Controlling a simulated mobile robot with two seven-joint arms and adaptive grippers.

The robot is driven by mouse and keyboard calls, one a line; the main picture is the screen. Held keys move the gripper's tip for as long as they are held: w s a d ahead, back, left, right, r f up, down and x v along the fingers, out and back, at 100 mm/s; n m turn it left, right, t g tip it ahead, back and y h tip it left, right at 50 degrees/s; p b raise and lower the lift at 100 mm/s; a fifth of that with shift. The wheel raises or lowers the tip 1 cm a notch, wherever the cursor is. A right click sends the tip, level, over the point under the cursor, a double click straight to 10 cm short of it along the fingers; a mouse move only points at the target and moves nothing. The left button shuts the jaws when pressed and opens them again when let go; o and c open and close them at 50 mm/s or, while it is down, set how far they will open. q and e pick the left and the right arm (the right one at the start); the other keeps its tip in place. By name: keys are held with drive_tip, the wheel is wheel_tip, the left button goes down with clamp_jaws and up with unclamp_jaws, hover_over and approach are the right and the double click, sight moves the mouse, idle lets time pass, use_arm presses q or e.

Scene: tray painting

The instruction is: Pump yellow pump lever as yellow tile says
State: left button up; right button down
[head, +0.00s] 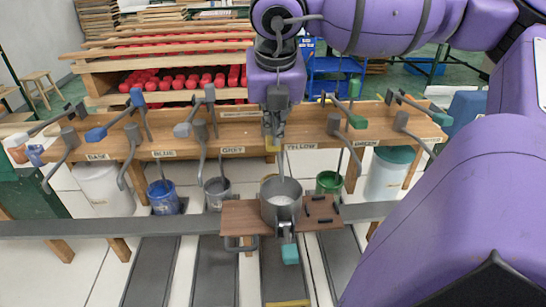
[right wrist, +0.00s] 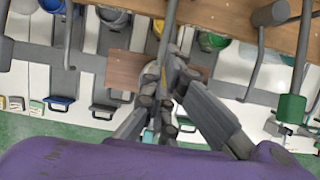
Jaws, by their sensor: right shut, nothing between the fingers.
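My right gripper (head: 274,132) points down over the bench at the yellow station, its fingers shut and empty. It also shows in the right wrist view (right wrist: 166,92), close to a grey rod. A small yellow patch (head: 272,144) shows just under the fingertips; I take it for part of the yellow pump lever, whose rest is mostly hidden behind the gripper. The YELLOW label (head: 301,146) is on the bench edge just right of it. I cannot make out a yellow tile. My left gripper is not in view.
A blue bucket (head: 163,197) and a green bucket (head: 329,182) stand below. A grey rail (head: 110,228) crosses in front.

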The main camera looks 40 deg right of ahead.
drive_tip(key=shift+f, duration=2.05)
wheel_tip(320, 180, up, 5)
drive_tip(key=shift+r, duration=0.1)
wheel_tip(320, 180, up, 5)
drive_tip(key=shift+f+b, duration=0.2)
drive_tip(key=shift+b, duration=0.15)
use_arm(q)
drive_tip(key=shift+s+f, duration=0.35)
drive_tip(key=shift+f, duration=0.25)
use_arm(e)
drive_tip(key=shift+r, duration=0.4)
drive_tip(key=shift+f, duration=0.1)
